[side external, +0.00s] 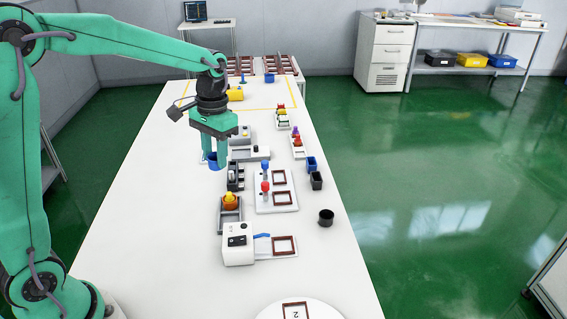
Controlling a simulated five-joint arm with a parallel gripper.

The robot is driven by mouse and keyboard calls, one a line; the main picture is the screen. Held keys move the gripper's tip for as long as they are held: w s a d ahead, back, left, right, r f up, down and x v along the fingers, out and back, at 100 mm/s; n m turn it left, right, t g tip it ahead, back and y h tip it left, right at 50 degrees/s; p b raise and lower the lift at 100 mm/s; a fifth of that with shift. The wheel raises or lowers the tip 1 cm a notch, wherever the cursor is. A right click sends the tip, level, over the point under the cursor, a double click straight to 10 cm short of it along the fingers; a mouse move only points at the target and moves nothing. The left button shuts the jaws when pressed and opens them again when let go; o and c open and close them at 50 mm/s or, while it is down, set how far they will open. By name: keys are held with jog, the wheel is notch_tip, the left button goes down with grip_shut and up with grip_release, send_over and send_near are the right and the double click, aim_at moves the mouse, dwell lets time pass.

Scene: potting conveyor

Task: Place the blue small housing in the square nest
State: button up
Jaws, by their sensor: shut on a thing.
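My gripper (212,157) points down over the white table, left of the row of fixtures. It is shut on a small blue part, taken as the blue small housing (213,162), partly hidden by the fingers. Several brown-rimmed square openings could be the square nest: two on a white plate (281,178) with red and blue knobs, one beside a white control box (284,245), and one on a round white disc (295,311). I cannot tell which is meant. None of these openings visibly holds a part.
A blue box (311,163) and dark box (316,181) stand at the table's right edge, with a black cup (326,217) nearer. Grey fixtures (230,212) stand close right of my gripper. The table's left side is clear.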

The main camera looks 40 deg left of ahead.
jog(key=shift+s+d+r, duration=0.15)
jog(key=shift+d+r, duration=0.05)
jog(key=shift+d, duration=0.5)
jog(key=shift+s+d+r, duration=0.15)
jog(key=shift+d+r, duration=0.05)
jog(key=shift+d, duration=0.45)
jog(key=shift+w, duration=0.15)
jog(key=w+d+f+m, duration=0.1)
jog(key=w+d+f, duration=0.1)
jog(key=w+f, duration=0.2)
jog(key=w+d+f+m, duration=0.2)
jog(key=w+f, duration=0.3)
jog(key=w, duration=0.6)
jog(key=shift+w+d, duration=0.25)
jog(key=shift+f, duration=0.25)
jog(key=shift+f, duration=3.2)
jog(key=shift+f, duration=0.65)
